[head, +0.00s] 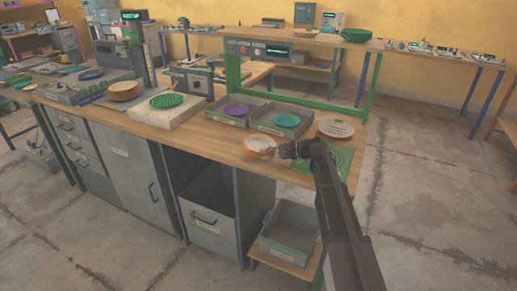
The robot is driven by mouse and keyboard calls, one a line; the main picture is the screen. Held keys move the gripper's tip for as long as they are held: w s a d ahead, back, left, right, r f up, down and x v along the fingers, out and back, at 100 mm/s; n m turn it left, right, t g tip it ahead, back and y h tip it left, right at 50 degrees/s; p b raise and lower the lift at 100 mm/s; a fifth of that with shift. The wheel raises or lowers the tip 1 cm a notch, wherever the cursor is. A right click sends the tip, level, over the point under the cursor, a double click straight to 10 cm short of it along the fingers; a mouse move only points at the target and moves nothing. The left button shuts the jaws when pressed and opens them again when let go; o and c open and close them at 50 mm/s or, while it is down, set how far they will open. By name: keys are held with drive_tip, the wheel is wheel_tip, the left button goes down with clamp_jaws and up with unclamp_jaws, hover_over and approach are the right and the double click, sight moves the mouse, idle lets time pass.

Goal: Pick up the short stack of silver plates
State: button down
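My gripper (281,151) is at the front edge of the wooden bench, at the right side of a short round stack (259,146) with a pale top and orange sides. It looks very close to this stack; I cannot tell whether it touches. The fingers are small and dark, so their opening is unclear. A pale, greyish slotted plate or short stack (335,128) lies behind and to the right of my gripper, near the bench's right end. No stack is plainly silver; these two have the palest tops.
Grey trays hold a purple plate (236,109) and a teal plate (285,119) behind my gripper. A green mat (342,158) lies partly under my arm. A green plate (166,100) sits on a pale block. A green frame (300,100) stands behind the trays.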

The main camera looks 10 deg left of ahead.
drive_tip(key=shift+r, duration=0.1)
idle(0.4)
wheel_tip(320, 180, up, 3)
drive_tip(key=p, duration=0.2)
drive_tip(key=shift+f+p, duration=0.2)
drive_tip(key=shift+p, duration=0.2)
drive_tip(key=s+a+r+p, duration=0.2)
drive_tip(key=s+a, duration=0.8)
drive_tip(key=s, duration=0.2)
drive_tip(key=shift+s, duration=0.2)
